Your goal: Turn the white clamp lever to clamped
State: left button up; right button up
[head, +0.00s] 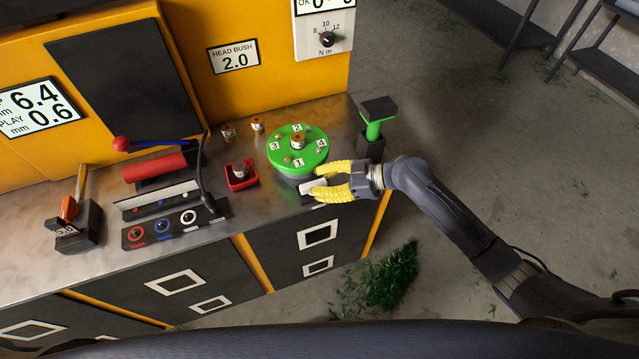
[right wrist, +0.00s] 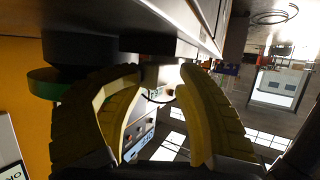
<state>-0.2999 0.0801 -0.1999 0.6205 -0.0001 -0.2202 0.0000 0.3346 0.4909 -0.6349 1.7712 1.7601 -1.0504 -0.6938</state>
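The white clamp lever (head: 312,187) is a short pale block at the bench's front edge, just below the green round plate (head: 285,157) with numbered positions. My right gripper (head: 317,181), with yellow ribbed fingers, reaches in from the right, its tips at the lever. In the right wrist view, the fingertips (right wrist: 160,72) curve inward with a gap between them, and a pale surface shows in that gap. I cannot tell whether both fingers press on the lever. The fingers partly hide it. My left gripper is not in view.
A green-topped post (head: 376,118) stands close behind my right gripper. A red tray (head: 240,175) with a metal part, a panel with ringed knobs (head: 163,226) and a red cylinder (head: 155,167) lie to the left. Open floor lies right of the bench.

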jog(key=shift+o, duration=0.2)
jog(key=shift+s+a, duration=0.4)
jog(key=shift+a, duration=0.1)
jog(key=c, duration=0.6)
jog(key=shift+a+r, duration=0.1)
grip_shut()
jog(key=shift+w, duration=0.15)
jog(key=shift+d+t, duration=0.25)
jog(key=shift+t, duration=0.05)
jog(key=m+t+h, duration=0.1)
jog(key=m+t, duration=0.1)
jog(key=m+t+h, duration=0.1)
jog(key=m, duration=0.1)
jog(key=m+t, duration=0.1)
jog(key=t, duration=0.1)
jog(key=shift+s+a+m+t+h, duration=0.2)
jog(key=shift+s+m+t+h, duration=0.1)
jog(key=shift+m+h, duration=0.1)
jog(key=m+t+h, duration=0.2)
jog(key=m, duration=0.1)
jog(key=m+t+h, duration=0.1)
jog(key=m+h, duration=0.1)
jog(key=h, duration=0.1)
jog(key=shift+s+a+m+t+h, duration=0.1)
jog(key=shift+a+m+t+h, duration=0.05)
jog(key=shift+m+t+h, duration=0.45)
jog(key=shift+m+h, duration=0.1)
jog(key=shift+m, duration=0.1)
